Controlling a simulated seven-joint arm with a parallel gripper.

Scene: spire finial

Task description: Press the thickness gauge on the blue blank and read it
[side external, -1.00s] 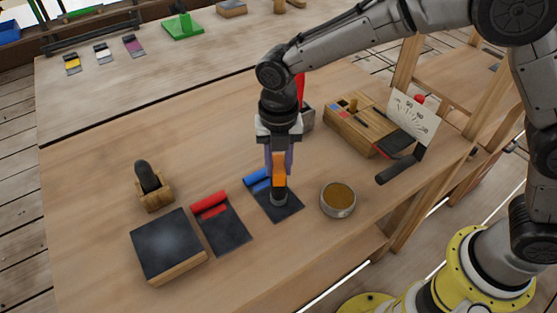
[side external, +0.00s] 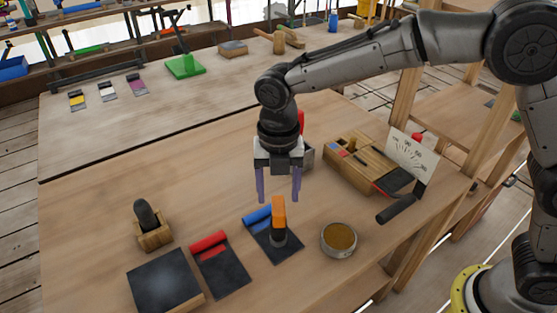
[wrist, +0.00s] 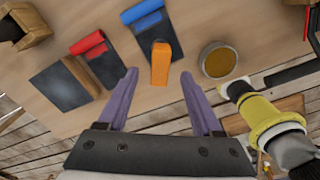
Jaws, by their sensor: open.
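The blue blank (side external: 262,237) is a dark plate with a blue roll (side external: 257,216) along its far edge. The gauge, an orange block on a dark round foot (side external: 279,212), stands upright on the plate; it also shows in the wrist view (wrist: 161,66). My gripper (side external: 278,198) is open and empty above the gauge, its purple fingers apart on either side of the orange top. In the wrist view the fingers (wrist: 158,76) frame the gauge without touching it. A card with a printed scale (side external: 410,155) stands at the right; its reading is too small to tell.
A similar plate with a red roll (side external: 208,241) lies left of the blue one, beside a dark-topped block (side external: 165,282). A round tin (side external: 339,240) is close on the right. A wooden box (side external: 355,165) stands behind it. Bare tabletop lies at the left.

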